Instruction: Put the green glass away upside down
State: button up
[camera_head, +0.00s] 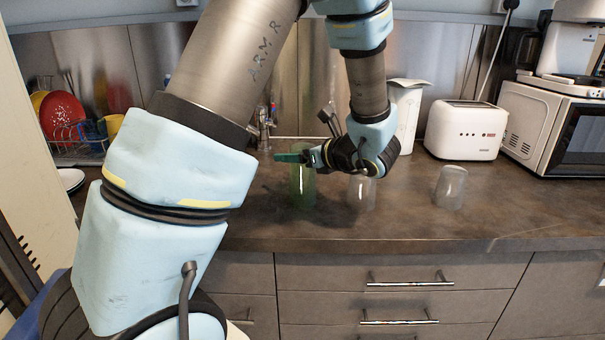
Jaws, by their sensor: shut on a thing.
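The green glass (302,190) stands on or just above the brown counter, towards its front edge; I cannot tell whether it touches the counter, nor which end is up. My gripper (296,156) reaches in from the right at the top of the glass and is shut on it, with a green-tinted finger across the upper part. The wrist behind it is dark, and my arm comes down from above. The far side of the glass and the exact finger contact are hidden.
Two clear glasses stand to the right, one (361,192) just below my wrist and one (450,187) farther right. A white toaster (466,130), microwave (558,128) and white pitcher (408,112) stand behind. A dish rack (82,138) is at left. Drawers (400,275) lie below the counter (420,225).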

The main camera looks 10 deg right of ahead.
grip_shut()
jog(key=shift+r, duration=0.1)
